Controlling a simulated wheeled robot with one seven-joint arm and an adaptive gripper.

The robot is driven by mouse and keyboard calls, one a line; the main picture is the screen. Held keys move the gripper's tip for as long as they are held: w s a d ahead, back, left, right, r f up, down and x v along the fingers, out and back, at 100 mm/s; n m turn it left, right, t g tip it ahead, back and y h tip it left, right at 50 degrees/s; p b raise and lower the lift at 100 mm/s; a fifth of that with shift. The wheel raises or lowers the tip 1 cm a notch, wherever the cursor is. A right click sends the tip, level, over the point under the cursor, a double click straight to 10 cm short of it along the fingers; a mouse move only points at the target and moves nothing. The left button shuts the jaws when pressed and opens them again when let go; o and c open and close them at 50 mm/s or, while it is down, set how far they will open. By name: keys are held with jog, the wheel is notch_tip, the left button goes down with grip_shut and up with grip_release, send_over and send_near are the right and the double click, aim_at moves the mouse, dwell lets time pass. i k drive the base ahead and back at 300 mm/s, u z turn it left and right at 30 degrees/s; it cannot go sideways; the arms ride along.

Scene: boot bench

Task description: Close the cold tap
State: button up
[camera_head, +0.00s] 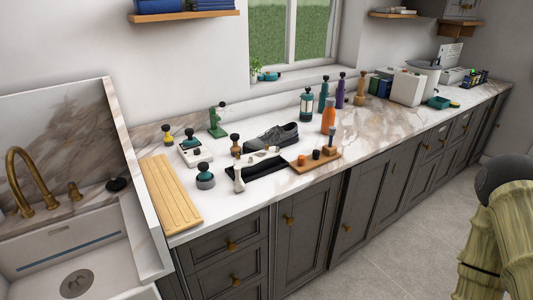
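A brass gooseneck tap (14,172) stands behind the white sink (75,243) at the far left. A small brass fitting (74,191) stands to the right of its spout. I cannot tell whether this fitting is the cold tap's handle. No water stream shows clearly below the spout. The left part of the tap is close to the picture's edge, and any handle there is hard to make out. My gripper is not in view.
A wooden board (171,193) lies on the marble counter beside the sink's raised wall (147,215). A dark shoe (272,137), a black mat (256,172) and several bottles stand farther right. A green striped object (507,240) is at the right edge. Floor (385,245) before the cabinets is clear.

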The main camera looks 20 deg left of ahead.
aim_at(71, 185)
jog(key=z, duration=0.05)
jog(key=k, duration=0.1)
jog(key=u, duration=1.1)
